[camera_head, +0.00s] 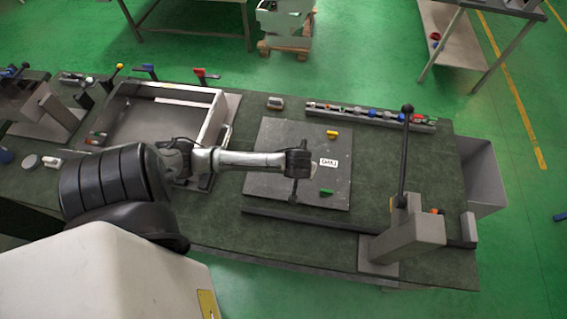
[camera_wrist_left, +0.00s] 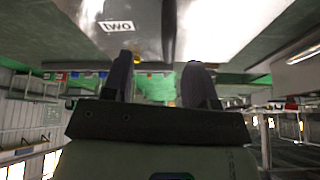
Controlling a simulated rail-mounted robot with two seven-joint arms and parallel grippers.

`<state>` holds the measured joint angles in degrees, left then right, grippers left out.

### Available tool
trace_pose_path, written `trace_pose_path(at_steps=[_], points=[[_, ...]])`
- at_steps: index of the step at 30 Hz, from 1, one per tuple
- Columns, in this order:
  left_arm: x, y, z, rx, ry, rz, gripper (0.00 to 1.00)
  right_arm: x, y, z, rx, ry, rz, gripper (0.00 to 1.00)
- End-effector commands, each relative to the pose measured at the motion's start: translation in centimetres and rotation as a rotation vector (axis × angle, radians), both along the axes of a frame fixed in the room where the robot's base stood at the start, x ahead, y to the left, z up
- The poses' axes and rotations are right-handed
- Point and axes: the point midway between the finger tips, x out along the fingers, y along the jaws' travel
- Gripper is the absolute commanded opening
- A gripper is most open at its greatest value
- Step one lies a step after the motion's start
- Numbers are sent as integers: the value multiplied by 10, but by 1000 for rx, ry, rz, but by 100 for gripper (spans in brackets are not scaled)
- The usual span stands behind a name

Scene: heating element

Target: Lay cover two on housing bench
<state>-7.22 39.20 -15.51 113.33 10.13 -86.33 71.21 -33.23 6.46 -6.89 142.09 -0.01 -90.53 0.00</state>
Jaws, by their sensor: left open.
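A grey square plate (camera_head: 270,150) lies on the dark green bench top (camera_head: 335,232), with a small white label (camera_head: 328,163) that is hard to read in the head view. In the left wrist view a label reading "two" (camera_wrist_left: 118,26) sits on a pale shiny surface, beside a dark upright band. My left gripper (camera_wrist_left: 160,78) is open, its two dark fingers apart. In the head view it is over the plate, left of the label; my arm end hides part of the plate. Contact cannot be told. My right gripper is not in view.
A yellow piece (camera_head: 332,133) and a green piece (camera_head: 327,192) lie on the plate. A lever press (camera_head: 405,235) stands to the right. An open metal box (camera_head: 160,122) stands left. A rack of small parts (camera_head: 370,116) lies behind. A dark bar (camera_head: 300,221) runs in front.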

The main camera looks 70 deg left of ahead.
Motion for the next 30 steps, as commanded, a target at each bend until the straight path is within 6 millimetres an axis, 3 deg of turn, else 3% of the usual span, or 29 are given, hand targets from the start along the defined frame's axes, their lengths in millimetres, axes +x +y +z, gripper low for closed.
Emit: trace_pose_path(at_steps=[1,6,12,19,30], points=[[-17,-29,-6,-31,31,-93,53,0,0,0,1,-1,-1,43],[-71,-105,-2,-80,99,-447,53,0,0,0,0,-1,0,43],[-120,-154,22,-84,118,-749,53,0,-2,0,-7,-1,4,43],[-148,-171,42,-58,126,-916,53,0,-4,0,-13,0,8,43],[-152,-173,46,-48,128,-951,53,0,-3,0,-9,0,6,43]])
